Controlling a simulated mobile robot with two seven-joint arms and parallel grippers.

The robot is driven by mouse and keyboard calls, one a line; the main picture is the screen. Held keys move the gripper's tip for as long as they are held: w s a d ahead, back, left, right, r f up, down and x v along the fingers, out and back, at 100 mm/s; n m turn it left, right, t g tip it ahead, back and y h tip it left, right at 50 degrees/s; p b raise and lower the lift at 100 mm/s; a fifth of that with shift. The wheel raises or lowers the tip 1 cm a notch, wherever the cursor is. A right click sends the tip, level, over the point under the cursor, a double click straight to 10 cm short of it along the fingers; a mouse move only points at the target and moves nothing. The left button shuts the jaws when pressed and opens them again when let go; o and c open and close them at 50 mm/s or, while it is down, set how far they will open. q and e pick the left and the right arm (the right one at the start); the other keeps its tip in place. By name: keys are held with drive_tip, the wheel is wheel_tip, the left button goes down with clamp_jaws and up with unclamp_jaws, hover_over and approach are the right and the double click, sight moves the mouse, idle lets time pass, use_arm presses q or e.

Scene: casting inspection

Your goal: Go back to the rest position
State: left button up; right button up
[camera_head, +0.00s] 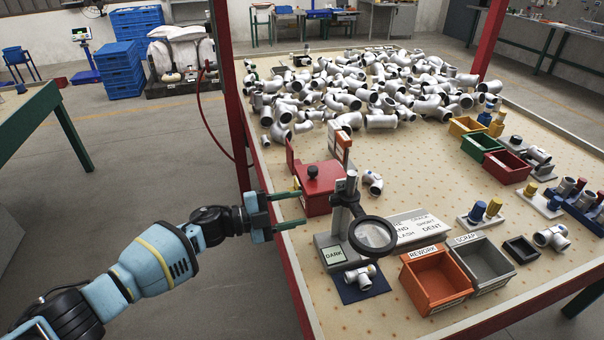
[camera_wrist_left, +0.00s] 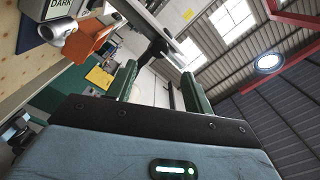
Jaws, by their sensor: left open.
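My left gripper (camera_head: 285,210) reaches in from the left in the head view. Its two green fingers are apart with nothing between them, just left of the magnifier stand. In the left wrist view the fingers (camera_wrist_left: 158,85) point up and away, also spread and empty. The magnifier (camera_head: 374,236) on its post stands on a grey base with a "DARK" label. A casting (camera_head: 361,277) lies on a dark blue pad in front of it. A red box (camera_head: 321,190) with a black knob is behind the fingers. My right gripper is in neither view.
A big pile of castings (camera_head: 350,90) covers the table's far part. An orange REWORK bin (camera_head: 437,279) and a grey SCRAP bin (camera_head: 482,264) stand at the front right. A red frame post (camera_head: 232,100) rises close to my left arm. Open floor lies left of the table.

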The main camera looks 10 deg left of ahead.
use_arm(q)
drive_tip(key=s+a+f+n+t+y, duration=0.2)
drive_tip(key=s+a+f+n+y, duration=0.2)
drive_tip(key=s+f+n+y, duration=0.45)
drive_tip(key=s+a+f+n+t+y, duration=0.25)
drive_tip(key=s+f+n+y, duration=0.35)
drive_tip(key=s+n, duration=0.5)
drive_tip(key=s+a+f+n+g+y, duration=0.15)
drive_tip(key=s+a+g, duration=0.3)
drive_tip(key=s, duration=0.85)
drive_tip(key=s+a+n+g, duration=0.2)
drive_tip(key=s+a+g, duration=0.3)
drive_tip(key=s, duration=0.8)
drive_tip(key=w+d+f+t+h, duration=0.1)
drive_tip(key=w+d+f+t, duration=0.2)
drive_tip(key=w+f+t, duration=0.3)
wheel_tip(320, 180, down, 4)
drive_tip(key=shift+d+r+t, duration=0.1)
drive_tip(key=shift+d+t, duration=0.25)
drive_tip(key=shift+t, duration=0.25)
